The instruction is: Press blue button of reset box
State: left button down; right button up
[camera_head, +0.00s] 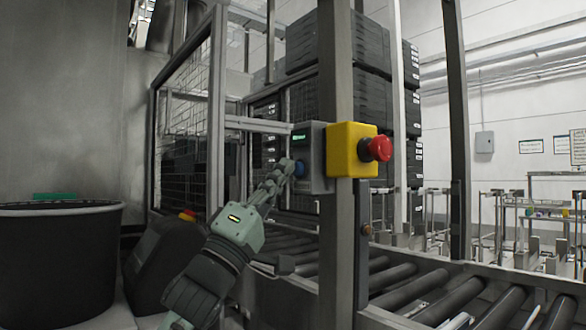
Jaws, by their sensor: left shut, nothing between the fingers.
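The reset box (317,140) is a grey box on a metal post, with a small green display on its upper face. Its blue button (299,169) shows below the display, partly covered by my fingertips. My left gripper (288,168) is shut and empty, its fingertips at the blue button. They look to be touching it or very close; I cannot tell which. My right gripper is not in view.
A yellow box with a red emergency button (377,149) is on the same post (338,240), right of the reset box. A roller conveyor (400,276) runs below. A black bin (60,265) stands at the left. Stacked black crates (322,52) are behind.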

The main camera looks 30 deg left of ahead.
pick_arm(q)
jog(key=shift+w, duration=0.15)
dwell(0.4)
jog(key=shift+s+a, duration=0.25)
jog(key=shift+s, duration=0.6)
jog(key=s, duration=0.1)
jog(key=s+a, duration=0.1)
jog(key=s, duration=0.1)
jog(key=s+a+b, duration=0.1)
jog(key=shift+s, duration=0.35)
dwell(0.5)
